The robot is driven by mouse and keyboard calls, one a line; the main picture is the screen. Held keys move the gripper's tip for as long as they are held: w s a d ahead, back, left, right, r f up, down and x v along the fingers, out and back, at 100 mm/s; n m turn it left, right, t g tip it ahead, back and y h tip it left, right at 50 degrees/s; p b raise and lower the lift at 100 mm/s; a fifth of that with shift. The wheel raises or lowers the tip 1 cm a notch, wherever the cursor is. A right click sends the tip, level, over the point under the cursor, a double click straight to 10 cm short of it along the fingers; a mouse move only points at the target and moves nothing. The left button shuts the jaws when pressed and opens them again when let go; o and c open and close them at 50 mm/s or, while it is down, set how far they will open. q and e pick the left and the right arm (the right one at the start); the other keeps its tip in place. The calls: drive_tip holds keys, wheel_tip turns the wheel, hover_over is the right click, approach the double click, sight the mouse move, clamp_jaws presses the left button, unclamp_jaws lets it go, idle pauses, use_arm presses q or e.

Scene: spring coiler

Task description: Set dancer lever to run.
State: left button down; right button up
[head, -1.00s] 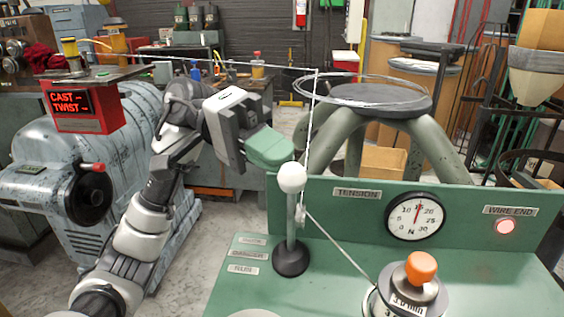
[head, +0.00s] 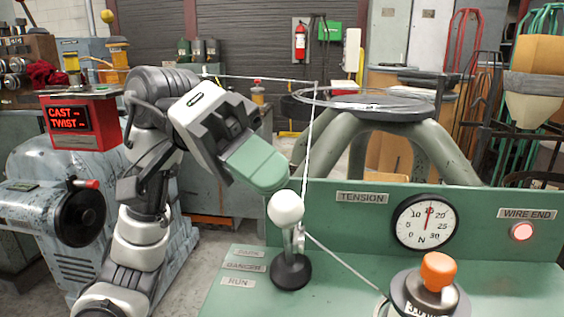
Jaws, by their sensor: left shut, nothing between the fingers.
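The dancer lever has a white ball knob (head: 286,209) on a short metal rod, rising from a black round base (head: 291,271) on the green bench. The rod looks short, with the knob leaning toward the near side. To the left of the base are a PARK label, a DANCER label (head: 245,266) and a RUN label (head: 238,283), RUN being nearest me. My left gripper (head: 270,175) has green fingers, shut and empty. Its tips are just above and behind the knob; I cannot tell whether they touch it. My right gripper is out of view.
The green panel holds a tension gauge (head: 426,221) and a lit red WIRE END lamp (head: 522,232). A grey machine stands left, behind my arm.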

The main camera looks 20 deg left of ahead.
use_arm(q)
drive_tip(key=shift+s+f, duration=0.1)
drive_tip(key=shift+s, duration=0.15)
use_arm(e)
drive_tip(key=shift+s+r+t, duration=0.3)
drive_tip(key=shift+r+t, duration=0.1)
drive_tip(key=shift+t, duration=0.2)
use_arm(q)
drive_tip(key=shift+a, duration=0.1)
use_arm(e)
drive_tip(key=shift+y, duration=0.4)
use_arm(q)
drive_tip(key=p+v, duration=0.1)
drive_tip(key=v, duration=0.9)
drive_tip(key=shift+a+r+p, duration=0.25)
drive_tip(key=shift+a+p, duration=0.1)
drive_tip(key=shift+p, duration=0.05)
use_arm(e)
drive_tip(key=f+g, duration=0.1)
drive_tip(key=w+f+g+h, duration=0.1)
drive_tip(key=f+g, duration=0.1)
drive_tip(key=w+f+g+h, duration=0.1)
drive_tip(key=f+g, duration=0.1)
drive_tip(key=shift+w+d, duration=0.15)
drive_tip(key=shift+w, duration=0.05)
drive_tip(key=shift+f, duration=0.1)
